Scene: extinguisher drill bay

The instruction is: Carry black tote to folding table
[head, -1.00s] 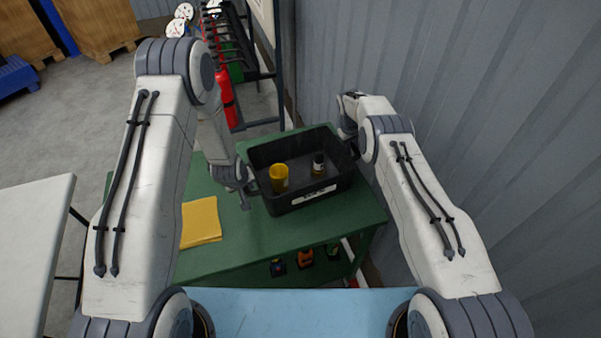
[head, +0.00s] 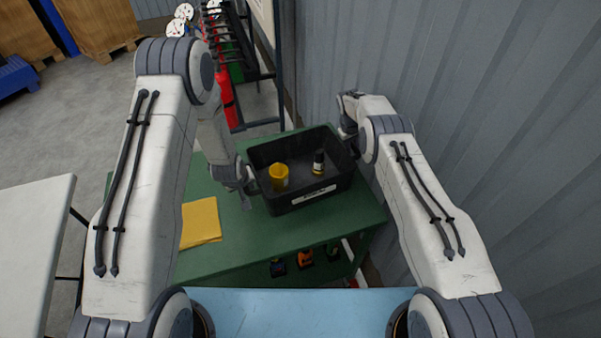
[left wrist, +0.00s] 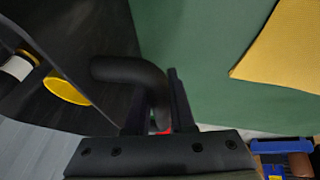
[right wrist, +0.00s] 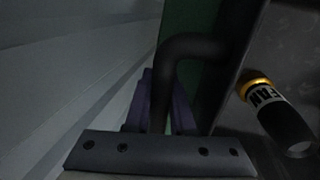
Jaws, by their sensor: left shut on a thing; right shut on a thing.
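The black tote (head: 318,194) is over the green workbench, between my two arms. I cannot tell whether its base touches the bench top. It holds a yellow cup (head: 279,176) and a dark bottle (head: 318,165); the bottle's pale label shows in the right wrist view (right wrist: 266,97). My left gripper (left wrist: 155,105) is shut on the tote's left handle (left wrist: 125,70). My right gripper (right wrist: 168,100) is shut on its right handle (right wrist: 190,45). A white-topped table (head: 35,235), apparently the folding table, stands at the left edge.
The green workbench (head: 260,250) carries a folded yellow cloth (head: 201,221), with several small bottles (head: 305,258) on its lower shelf. A corrugated wall (head: 450,90) is close on the right. A rack with red extinguishers (head: 226,95) stands behind. Grey floor (head: 75,125) is open at left.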

